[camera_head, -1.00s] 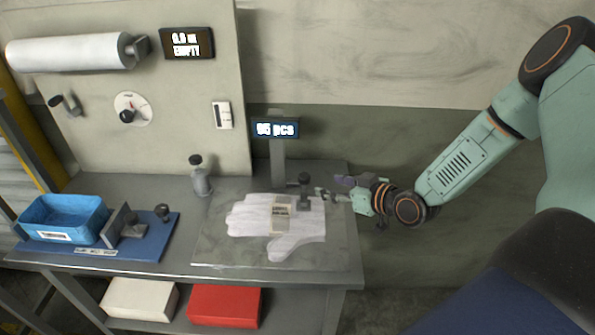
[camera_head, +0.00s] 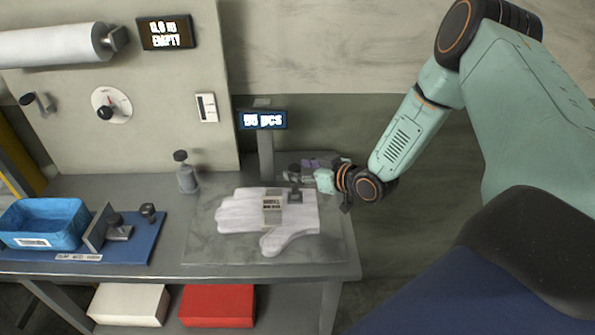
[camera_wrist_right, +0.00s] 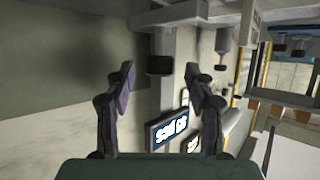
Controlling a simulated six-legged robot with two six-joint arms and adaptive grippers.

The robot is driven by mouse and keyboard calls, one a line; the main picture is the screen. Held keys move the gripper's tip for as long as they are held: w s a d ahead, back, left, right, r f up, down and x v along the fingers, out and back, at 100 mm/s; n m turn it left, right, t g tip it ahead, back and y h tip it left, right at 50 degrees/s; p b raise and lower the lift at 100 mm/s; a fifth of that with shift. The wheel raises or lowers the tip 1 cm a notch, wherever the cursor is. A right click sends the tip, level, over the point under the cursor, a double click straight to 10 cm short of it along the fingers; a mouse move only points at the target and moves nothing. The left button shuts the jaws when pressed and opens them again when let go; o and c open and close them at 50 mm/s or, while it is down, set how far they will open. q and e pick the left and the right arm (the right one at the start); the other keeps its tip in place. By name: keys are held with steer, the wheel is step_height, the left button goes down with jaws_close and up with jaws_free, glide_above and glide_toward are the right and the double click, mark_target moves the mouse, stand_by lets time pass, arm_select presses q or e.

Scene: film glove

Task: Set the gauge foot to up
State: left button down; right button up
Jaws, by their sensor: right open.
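The gauge has a dark display (camera_head: 262,120) on a grey post, lit with a count in "pcs". Its foot, a small grey block with a dark knob (camera_head: 295,194), stands at the cuff end of a white glove (camera_head: 240,213). I cannot tell whether the foot touches the glove. My right gripper (camera_head: 303,168) is open beside the knob's top, coming from the right. In the right wrist view, a dark knob (camera_wrist_right: 160,65) shows between the open fingers (camera_wrist_right: 159,78), not gripped. The display (camera_wrist_right: 172,128) shows beyond. My left gripper is out of view.
A grey bottle-like fixture (camera_head: 187,175) stands left of the glove. A blue bin (camera_head: 42,222) and blue board (camera_head: 140,247) are at the left. The panel carries a roll (camera_head: 50,45), a dial (camera_head: 112,105) and an "EMPTY" display (camera_head: 166,33). Boxes lie below.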

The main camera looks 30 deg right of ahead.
steer(key=shift+x, duration=0.8)
steer(key=shift+c, duration=0.3)
steer(key=shift+s+r, duration=0.15)
steer(key=shift+s, duration=0.15)
steer(key=c, duration=0.4)
jaws_close()
steer(key=shift+w, duration=0.1)
